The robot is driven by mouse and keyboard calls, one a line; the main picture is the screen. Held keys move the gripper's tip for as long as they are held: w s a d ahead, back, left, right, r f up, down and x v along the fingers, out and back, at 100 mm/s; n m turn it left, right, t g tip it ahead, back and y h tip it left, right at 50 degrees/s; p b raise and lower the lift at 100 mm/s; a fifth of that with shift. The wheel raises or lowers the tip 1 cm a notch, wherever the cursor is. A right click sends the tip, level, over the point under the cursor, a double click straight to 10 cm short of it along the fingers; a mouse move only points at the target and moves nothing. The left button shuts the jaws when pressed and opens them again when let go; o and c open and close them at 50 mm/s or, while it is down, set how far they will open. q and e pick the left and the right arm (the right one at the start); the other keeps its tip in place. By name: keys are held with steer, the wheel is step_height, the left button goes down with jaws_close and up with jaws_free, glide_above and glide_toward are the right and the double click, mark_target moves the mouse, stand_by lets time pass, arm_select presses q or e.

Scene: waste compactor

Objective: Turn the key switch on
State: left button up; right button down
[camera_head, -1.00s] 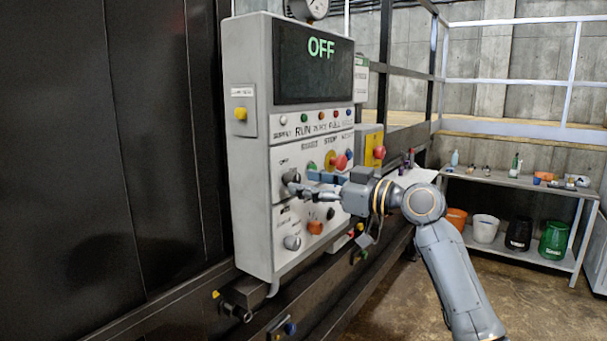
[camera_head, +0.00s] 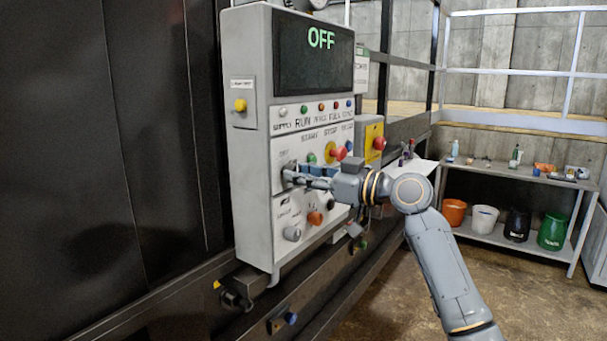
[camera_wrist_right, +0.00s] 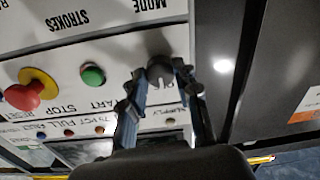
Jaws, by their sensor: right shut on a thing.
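The key switch (camera_wrist_right: 160,72) is a grey knob on the white front of the control panel (camera_head: 246,160). In the wrist view it sits between the fingertips of my right gripper (camera_wrist_right: 160,82), which is shut on it. In the head view my right gripper (camera_head: 290,178) reaches the panel's left side from the right, and its fingers mostly hide the knob. The display (camera_head: 312,55) above reads OFF in green. My left gripper is not in view.
Near the switch are a green start button (camera_wrist_right: 92,74), a red stop button (camera_wrist_right: 27,95) and an orange-red knob (camera_head: 315,218). A yellow button (camera_head: 240,105) is on the panel's side. A shelf with buckets (camera_head: 485,222) stands at the right.

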steer(key=shift+m, duration=0.4)
steer(key=m+p, duration=0.5)
steer(key=m, duration=0.6)
steer(key=shift+r+t+p, duration=0.1)
steer(key=shift+t+p, duration=0.2)
steer(key=shift+p, duration=0.05)
steer(key=c, duration=1)
jaws_free()
steer(key=shift+d, duration=0.1)
steer(key=v, duration=1.1)
steer(key=shift+s+d, duration=0.3)
